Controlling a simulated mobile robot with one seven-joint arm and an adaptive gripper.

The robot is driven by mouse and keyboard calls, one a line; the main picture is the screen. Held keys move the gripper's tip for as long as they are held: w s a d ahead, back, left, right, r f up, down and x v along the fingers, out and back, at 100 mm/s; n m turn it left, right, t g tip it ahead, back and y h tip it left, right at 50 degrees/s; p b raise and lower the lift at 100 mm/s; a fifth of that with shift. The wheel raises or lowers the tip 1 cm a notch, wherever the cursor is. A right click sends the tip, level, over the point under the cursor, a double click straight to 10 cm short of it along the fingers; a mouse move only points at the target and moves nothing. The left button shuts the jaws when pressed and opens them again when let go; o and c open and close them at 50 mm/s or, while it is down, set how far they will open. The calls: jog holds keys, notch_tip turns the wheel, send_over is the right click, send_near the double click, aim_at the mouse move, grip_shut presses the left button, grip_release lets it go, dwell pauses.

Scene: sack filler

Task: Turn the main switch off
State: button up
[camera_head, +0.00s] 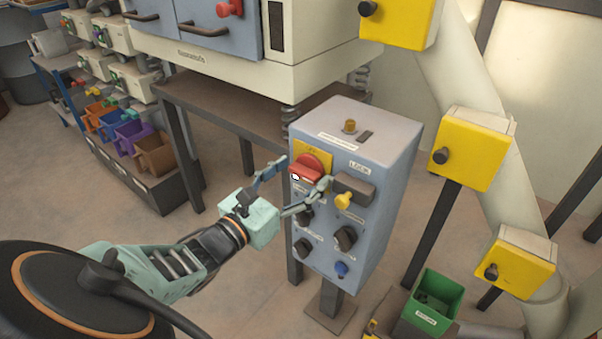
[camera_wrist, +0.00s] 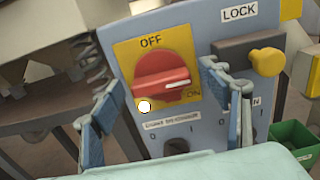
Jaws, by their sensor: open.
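The main switch is a red rotary knob (camera_wrist: 165,75) on a yellow plate (camera_wrist: 126,52), on the front of a blue-grey control box (camera_head: 375,215). In the head view the red knob (camera_head: 313,162) is at the box's upper left. OFF is printed above the knob and ON at its lower right. The white mark on its handle points right, towards the ON side. My gripper (camera_wrist: 160,76) is open, with one finger left and one right of the knob in the wrist view. I cannot tell whether either finger touches it. In the head view my gripper (camera_head: 306,171) reaches the box's front.
A yellow knob (camera_wrist: 267,61) on a dark latch under the LOCK label is close to the right finger. Black knobs (camera_head: 346,237) and a blue knob (camera_head: 341,269) sit lower on the box. A green bin (camera_head: 430,300) stands at lower right.

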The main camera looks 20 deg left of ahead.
jog(key=shift+c, duration=0.7)
jog(key=c, duration=1)
